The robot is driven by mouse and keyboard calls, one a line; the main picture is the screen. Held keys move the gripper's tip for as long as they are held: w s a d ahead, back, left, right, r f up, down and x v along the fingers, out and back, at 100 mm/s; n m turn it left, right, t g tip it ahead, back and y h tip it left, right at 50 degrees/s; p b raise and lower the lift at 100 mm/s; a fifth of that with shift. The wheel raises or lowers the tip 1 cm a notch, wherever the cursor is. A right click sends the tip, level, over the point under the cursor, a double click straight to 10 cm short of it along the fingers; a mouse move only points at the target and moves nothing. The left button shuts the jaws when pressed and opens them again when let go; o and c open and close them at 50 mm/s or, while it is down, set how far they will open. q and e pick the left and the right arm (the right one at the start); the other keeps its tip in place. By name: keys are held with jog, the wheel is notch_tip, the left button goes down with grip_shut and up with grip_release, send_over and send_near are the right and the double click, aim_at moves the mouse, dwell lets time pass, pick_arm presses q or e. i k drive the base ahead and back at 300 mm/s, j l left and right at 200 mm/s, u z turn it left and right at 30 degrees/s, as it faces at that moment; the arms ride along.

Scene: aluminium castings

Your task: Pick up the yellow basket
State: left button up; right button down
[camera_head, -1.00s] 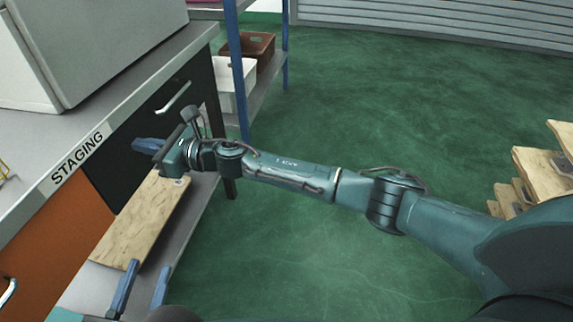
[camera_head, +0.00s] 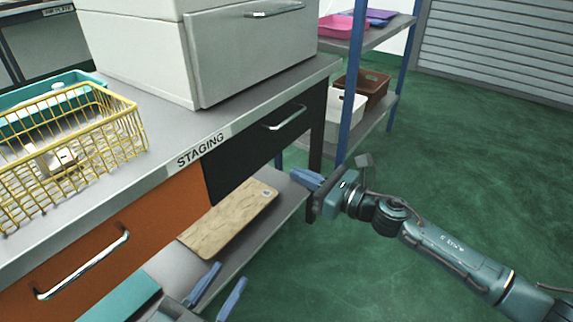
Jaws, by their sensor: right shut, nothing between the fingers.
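The yellow basket (camera_head: 130,128), made of wire, stands on the grey counter (camera_head: 165,135) marked STAGING at the left. Its left side is cut off by the picture edge. A small white object (camera_head: 50,158) lies in it. My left gripper (camera_head: 218,290) is low at the bottom of the picture, in front of the counter and below its top. Its two blue fingers are apart and empty. My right gripper (camera_head: 302,178) is shut and empty, in front of the counter's right end, well right of the basket and apart from it.
A teal tray (camera_head: 50,88) is at the basket's far side. A white drawer cabinet (camera_head: 245,55) stands on the counter behind. A wooden board (camera_head: 232,218) lies on the lower shelf. A blue-posted rack with bins stands beyond. Green floor at the right is clear.

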aim_at(134, 106)
jog(key=k, duration=1)
